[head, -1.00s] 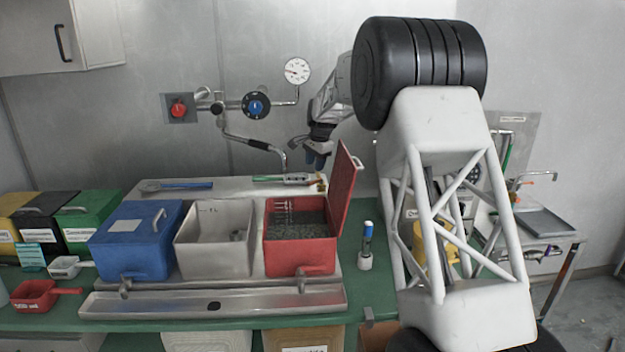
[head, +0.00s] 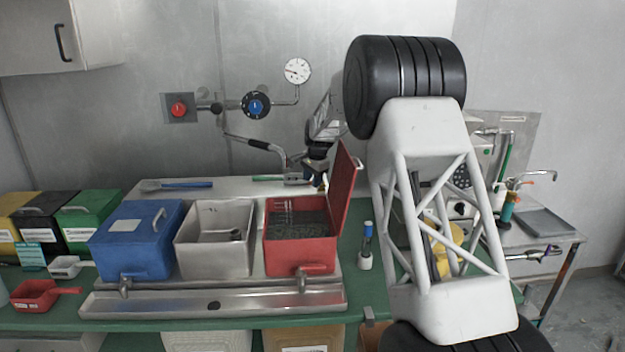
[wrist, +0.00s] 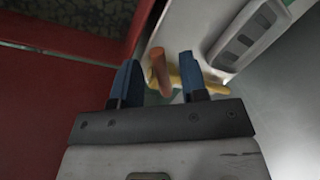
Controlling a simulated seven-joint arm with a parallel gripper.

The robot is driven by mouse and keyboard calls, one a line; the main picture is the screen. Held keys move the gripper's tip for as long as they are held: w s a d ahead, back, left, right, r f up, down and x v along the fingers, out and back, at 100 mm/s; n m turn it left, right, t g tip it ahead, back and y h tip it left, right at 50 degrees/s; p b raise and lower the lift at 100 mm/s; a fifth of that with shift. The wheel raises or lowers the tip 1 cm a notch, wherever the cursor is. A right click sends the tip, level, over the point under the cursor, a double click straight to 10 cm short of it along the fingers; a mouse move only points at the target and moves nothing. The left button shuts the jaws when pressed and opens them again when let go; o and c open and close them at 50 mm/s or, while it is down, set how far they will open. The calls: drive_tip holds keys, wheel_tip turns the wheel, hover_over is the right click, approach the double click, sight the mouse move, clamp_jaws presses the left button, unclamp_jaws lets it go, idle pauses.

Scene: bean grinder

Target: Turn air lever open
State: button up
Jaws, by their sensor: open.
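In the wrist view my gripper (wrist: 158,62) is open. An orange-brown cylindrical piece (wrist: 160,73) stands between its two blue fingers, nearer the left one, and I cannot tell if it touches them. A yellow bar (wrist: 214,86) runs behind it and passes behind the right finger. These look like a lever or valve, but no label shows, so I cannot tell if it is the air lever. In the head view my gripper (head: 318,168) is low, behind the red box's raised lid, and its fingertips are partly hidden.
The red box (head: 300,256) with its lid (head: 344,178) up stands close in front of my gripper. A bent metal pipe (head: 258,145) ends just left of it. A red knob (head: 179,109), blue dial (head: 256,105) and gauge (head: 297,70) are on the wall.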

clamp_jaws()
drive_tip(key=shift+s+d+n, duration=0.2)
drive_tip(key=shift+d+n, duration=0.05)
drive_tip(key=shift+n, duration=0.45)
unclamp_jaws()
wheel_tip(320, 180, up, 8)
drive_tip(key=s+d, duration=0.1)
drive_tip(key=shift+f, duration=0.15)
idle(0.6)
